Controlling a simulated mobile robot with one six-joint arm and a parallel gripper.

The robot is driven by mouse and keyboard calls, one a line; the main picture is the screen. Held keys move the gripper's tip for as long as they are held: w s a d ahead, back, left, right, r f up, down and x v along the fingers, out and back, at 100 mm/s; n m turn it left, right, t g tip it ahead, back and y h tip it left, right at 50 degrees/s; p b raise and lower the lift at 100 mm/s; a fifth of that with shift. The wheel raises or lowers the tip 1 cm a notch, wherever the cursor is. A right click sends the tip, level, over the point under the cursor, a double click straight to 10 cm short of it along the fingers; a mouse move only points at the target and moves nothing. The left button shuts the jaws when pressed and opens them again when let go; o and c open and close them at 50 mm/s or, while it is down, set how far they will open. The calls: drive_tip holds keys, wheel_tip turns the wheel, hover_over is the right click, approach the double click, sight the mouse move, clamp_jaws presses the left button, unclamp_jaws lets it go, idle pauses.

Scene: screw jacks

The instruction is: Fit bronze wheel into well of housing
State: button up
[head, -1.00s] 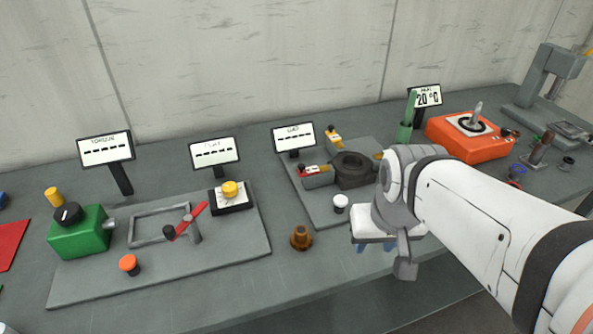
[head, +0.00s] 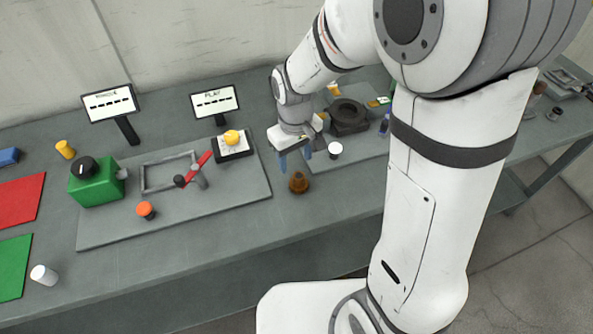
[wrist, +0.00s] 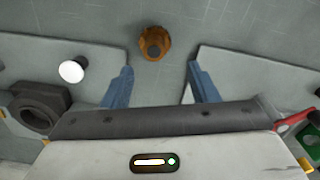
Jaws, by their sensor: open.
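The bronze wheel (head: 299,184), a small brown flanged piece with a narrower top, stands on the bench between two grey base plates. It also shows in the wrist view (wrist: 155,43), top centre, just beyond the gap between my fingers. The housing (head: 349,113) is a dark round body with an opening on the right base plate. In the wrist view the housing (wrist: 42,106) is at the left. My gripper (head: 295,157) is open and empty, its blue fingers pointing down above and behind the wheel. The inside of the housing's well is too dark to make out.
A white-capped knob (head: 335,149) stands close to the right of my gripper. On the left plate (head: 235,207) are a red-handled crank (head: 196,168), a yellow knob (head: 231,138) and an orange button (head: 146,210). The bench in front of the wheel is clear.

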sight(299, 176)
drive_tip(key=shift+d+f+p, duration=0.25)
drive_tip(key=shift+f+p, duration=0.05)
drive_tip(key=shift+f, duration=1.5)
drive_tip(key=shift+d+f+p, duration=0.2)
drive_tip(key=shift+f+p, duration=0.1)
drive_tip(key=shift+f, duration=1.45)
drive_tip(key=shift+c, duration=0.5)
clamp_jaws()
